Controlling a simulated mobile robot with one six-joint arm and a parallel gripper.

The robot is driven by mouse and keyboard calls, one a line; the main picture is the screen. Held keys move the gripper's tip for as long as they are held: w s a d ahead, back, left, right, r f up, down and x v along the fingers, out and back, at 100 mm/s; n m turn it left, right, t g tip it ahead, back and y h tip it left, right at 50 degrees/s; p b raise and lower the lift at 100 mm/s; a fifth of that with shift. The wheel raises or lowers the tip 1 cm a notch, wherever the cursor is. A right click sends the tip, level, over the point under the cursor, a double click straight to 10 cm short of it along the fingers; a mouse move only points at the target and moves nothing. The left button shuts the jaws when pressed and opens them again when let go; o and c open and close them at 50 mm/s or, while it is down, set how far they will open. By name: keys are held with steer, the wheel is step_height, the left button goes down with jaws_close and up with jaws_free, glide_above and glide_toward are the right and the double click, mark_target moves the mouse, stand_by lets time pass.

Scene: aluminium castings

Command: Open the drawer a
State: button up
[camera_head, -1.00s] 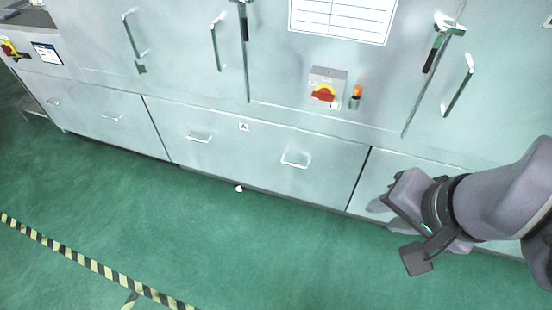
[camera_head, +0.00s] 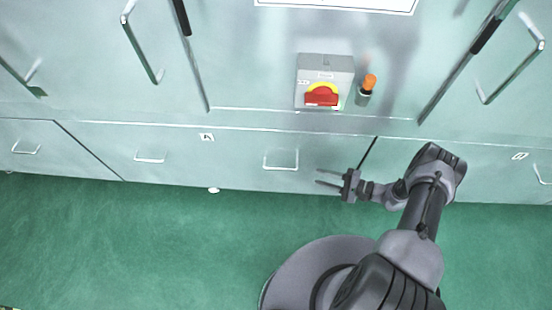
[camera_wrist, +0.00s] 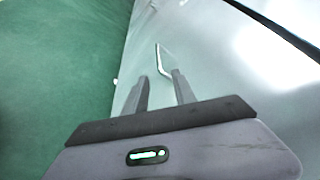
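Drawer a (camera_head: 215,165) is the wide, pale, low drawer front with a small A label (camera_head: 207,137) near its top edge. It looks shut, flush with the cabinet. It has two metal handles: a left one (camera_head: 149,160) and a right one (camera_head: 281,160). My gripper (camera_head: 320,177) is just right of the right handle, with its two fingers apart and pointing left towards it. In the wrist view my gripper (camera_wrist: 160,76) is open and empty, and one handle (camera_wrist: 162,60) shows ahead, roughly in line with the gap between the fingers. No contact with the handle is visible.
Above the drawer are a grey switch box with a red and yellow knob (camera_head: 322,94) and an orange-topped fitting (camera_head: 366,90). Other drawers stand on both sides, the right one with its own label (camera_head: 520,156). The green floor (camera_head: 150,240) in front is clear.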

mark_target(281, 169)
steer(key=b+x, duration=0.1)
steer(key=x, duration=0.4)
steer(key=b+x, duration=0.1)
steer(key=x, duration=0.4)
steer(key=b+x, duration=0.2)
steer(key=x, duration=0.3)
steer(key=shift+s+a+f, duration=0.2)
steer(key=shift+s+a, duration=0.05)
steer(key=shift+a, duration=0.1)
steer(key=shift+w+a, duration=0.2)
steer(key=shift+a, duration=0.2)
steer(key=shift+c, duration=0.4)
jaws_close()
